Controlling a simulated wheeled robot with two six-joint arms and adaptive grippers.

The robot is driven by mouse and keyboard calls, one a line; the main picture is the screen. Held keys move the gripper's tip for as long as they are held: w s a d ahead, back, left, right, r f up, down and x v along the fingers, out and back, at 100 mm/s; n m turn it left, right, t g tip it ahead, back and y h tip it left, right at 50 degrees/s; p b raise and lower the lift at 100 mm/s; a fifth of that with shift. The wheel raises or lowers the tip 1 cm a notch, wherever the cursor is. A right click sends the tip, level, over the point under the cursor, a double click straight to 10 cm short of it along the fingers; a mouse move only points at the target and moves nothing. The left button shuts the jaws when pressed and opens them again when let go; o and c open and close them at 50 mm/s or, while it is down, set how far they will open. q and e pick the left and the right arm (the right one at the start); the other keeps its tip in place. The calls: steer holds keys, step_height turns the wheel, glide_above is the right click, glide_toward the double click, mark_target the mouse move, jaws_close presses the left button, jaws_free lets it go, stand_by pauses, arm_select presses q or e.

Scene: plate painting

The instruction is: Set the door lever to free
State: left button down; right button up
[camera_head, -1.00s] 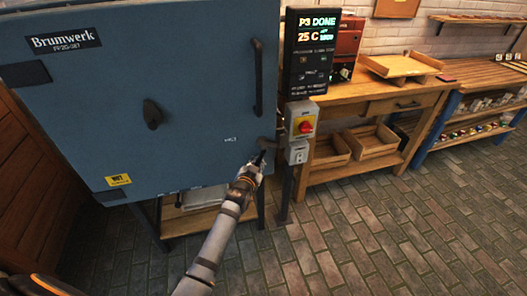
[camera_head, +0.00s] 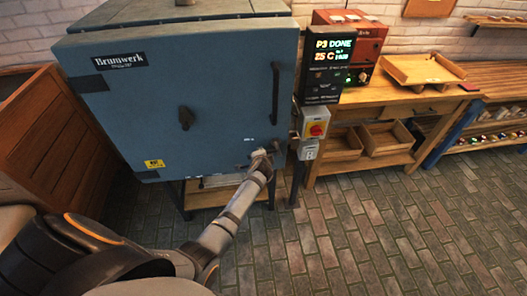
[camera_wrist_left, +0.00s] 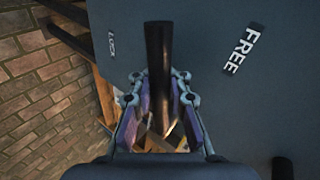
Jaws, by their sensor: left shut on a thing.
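The blue kiln door (camera_head: 150,110) is closed, with a dark lever at its lower right. My left gripper (camera_head: 262,156) is at this lever, and the arm hides part of it. In the left wrist view the dark lever (camera_wrist_left: 158,50) stands between the two fingers (camera_wrist_left: 158,110), which are shut on it. The lever points between a small LOCK label (camera_wrist_left: 111,43) on the left and a larger FREE label (camera_wrist_left: 243,49) on the right. My right gripper is not in view.
A vertical door handle (camera_head: 275,93) is above the lever. A grey switch box with a red knob (camera_head: 315,129) and a display panel (camera_head: 330,65) stand right of the kiln. A wooden bench (camera_head: 400,100) is further right. The brick floor (camera_head: 370,220) in front is clear.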

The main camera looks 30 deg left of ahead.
arm_select(q)
steer(key=shift+w+r+m+g+y+p, duration=0.15)
steer(key=shift+r+m+g+y+p, duration=0.45)
steer(key=shift+r, duration=0.5)
steer(key=shift+w+a+r, duration=0.1)
steer(key=c, duration=1.3)
jaws_free()
steer(key=shift+s+d+y, duration=0.2)
steer(key=shift+s+y, duration=0.05)
steer(key=shift+y, duration=0.05)
steer(key=shift+s+d+r, duration=0.1)
steer(key=shift+s+d, duration=0.05)
steer(key=shift+s, duration=0.2)
steer(key=v, duration=0.6)
steer(key=shift+s+d+r, duration=0.15)
steer(key=shift+s+r, duration=0.05)
steer(key=shift+r, duration=0.1)
